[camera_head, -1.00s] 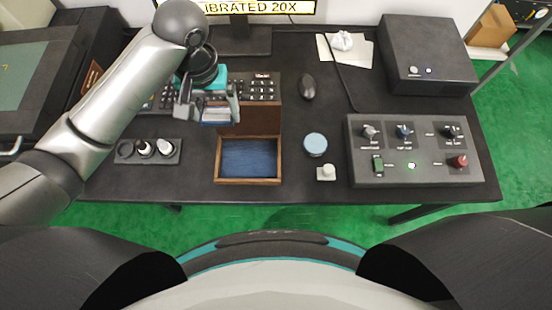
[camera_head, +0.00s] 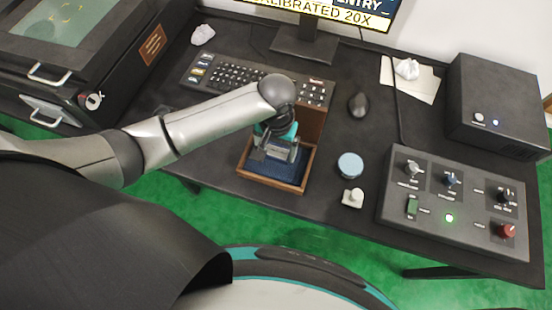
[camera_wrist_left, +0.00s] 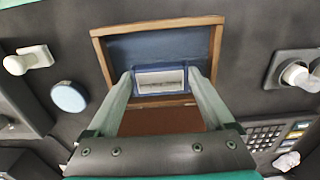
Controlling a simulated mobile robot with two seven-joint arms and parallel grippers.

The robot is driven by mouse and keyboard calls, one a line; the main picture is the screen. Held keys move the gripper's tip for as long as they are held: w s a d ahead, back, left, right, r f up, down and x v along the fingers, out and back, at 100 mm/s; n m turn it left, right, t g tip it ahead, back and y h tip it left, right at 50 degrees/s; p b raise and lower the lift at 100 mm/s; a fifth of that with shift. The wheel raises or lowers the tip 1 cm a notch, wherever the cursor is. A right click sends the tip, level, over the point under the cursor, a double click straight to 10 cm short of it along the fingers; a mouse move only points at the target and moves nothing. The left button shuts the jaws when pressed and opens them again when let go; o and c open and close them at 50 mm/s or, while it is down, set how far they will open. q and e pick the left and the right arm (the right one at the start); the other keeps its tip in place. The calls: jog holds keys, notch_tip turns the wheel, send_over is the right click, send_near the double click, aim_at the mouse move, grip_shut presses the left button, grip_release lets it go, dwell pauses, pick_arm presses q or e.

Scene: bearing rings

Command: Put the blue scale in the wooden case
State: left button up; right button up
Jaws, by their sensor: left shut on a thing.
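The wooden case (camera_head: 270,184) stands open on the dark table, with a blue lining and its brown lid (camera_head: 312,124) raised at the back. My left gripper (camera_head: 277,153) is over the case, pointing down. It is shut on the blue scale (camera_wrist_left: 160,81), a small blue frame with a pale face. In the left wrist view the scale sits between both fingertips (camera_wrist_left: 161,73), within the case outline (camera_wrist_left: 218,48) and towards the lid side. I cannot tell whether it touches the lining. My right gripper is not in view.
A round light-blue tin (camera_head: 350,165) and a small white piece (camera_head: 352,197) stand right of the case. A control box (camera_head: 455,225) is farther right. The table's front edge is close to the case.

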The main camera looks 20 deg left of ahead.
aim_at(276, 164)
pick_arm(q)
jog(key=shift+f, duration=0.65)
jog(key=shift+f+b, duration=0.7)
jog(key=shift+f, duration=0.95)
jog(key=shift+f, duration=0.1)
jog(key=o, duration=1.3)
notch_tip(276, 164, up, 12)
jog(key=p, duration=0.4)
